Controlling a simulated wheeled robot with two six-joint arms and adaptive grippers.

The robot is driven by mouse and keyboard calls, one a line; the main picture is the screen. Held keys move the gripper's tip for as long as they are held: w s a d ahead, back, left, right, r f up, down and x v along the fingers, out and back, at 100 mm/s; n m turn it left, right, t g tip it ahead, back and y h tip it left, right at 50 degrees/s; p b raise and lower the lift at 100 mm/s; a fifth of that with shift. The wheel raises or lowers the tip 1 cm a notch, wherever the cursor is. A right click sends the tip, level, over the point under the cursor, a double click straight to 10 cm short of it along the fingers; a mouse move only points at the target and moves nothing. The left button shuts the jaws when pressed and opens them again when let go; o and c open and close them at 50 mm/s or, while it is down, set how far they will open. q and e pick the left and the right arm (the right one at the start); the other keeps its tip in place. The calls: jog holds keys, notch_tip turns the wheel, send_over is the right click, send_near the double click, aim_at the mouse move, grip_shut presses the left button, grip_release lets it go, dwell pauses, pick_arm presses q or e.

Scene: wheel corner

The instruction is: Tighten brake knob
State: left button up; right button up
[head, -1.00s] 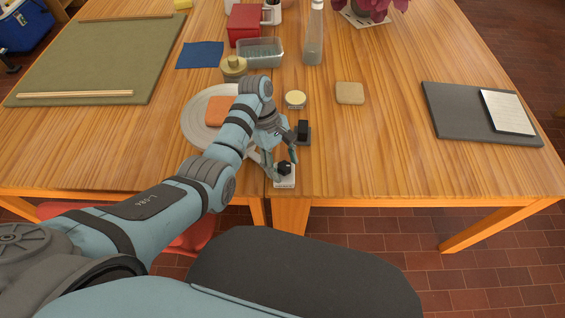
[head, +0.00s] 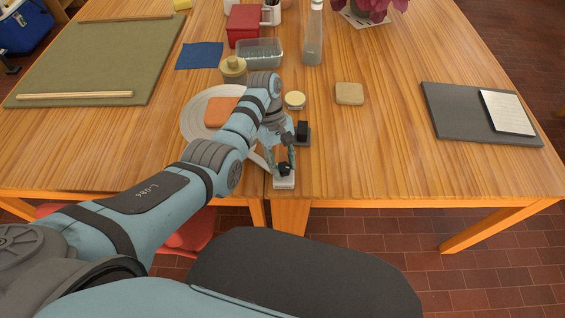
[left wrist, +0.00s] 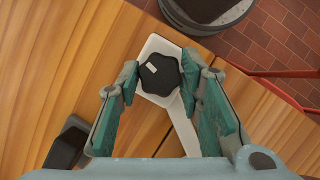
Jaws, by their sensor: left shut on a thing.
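The brake knob (left wrist: 159,74) is black and lobed with a small white mark on top. It sits on a white mount (left wrist: 184,130) at the table's front edge. The knob also shows in the head view (head: 284,169), partly covered by the fingers. My left gripper (left wrist: 160,80) is shut on the knob from above, one green-padded finger on each side of it. My right gripper is in neither view.
A pale round wheel disc (head: 190,121) with an orange clay block (head: 220,110) lies left of my arm. A black block (head: 303,130) stands just behind the knob. A sponge (head: 349,93) and dark board (head: 440,125) lie right. The front right tabletop is clear.

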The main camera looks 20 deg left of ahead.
pick_arm(q)
jog(key=m+b, duration=0.1)
jog(key=m, duration=0.1)
jog(key=shift+w+m+g+y, duration=0.1)
jog(key=shift+m+g+y, duration=0.3)
jog(key=m+y+b, duration=0.1)
jog(key=m+b, duration=0.1)
jog(key=m, duration=0.1)
jog(key=shift+d+f+m, duration=0.1)
jog(key=shift+m, duration=0.2)
jog(key=m+y+b, duration=0.1)
jog(key=m, duration=0.2)
jog(key=shift+d+m+y, duration=0.1)
jog(key=shift+m+y, duration=0.2)
jog(key=m, duration=0.1)
jog(key=m+y, duration=0.1)
jog(key=shift+d+r+m, duration=0.1)
jog(key=shift+r+m, duration=0.1)
jog(key=shift+m, duration=0.1)
jog(key=shift+m+y+p, duration=0.6)
jog(key=shift+m, duration=0.9)
jog(key=o, duration=1.2)
jog(key=shift+c, duration=0.2)
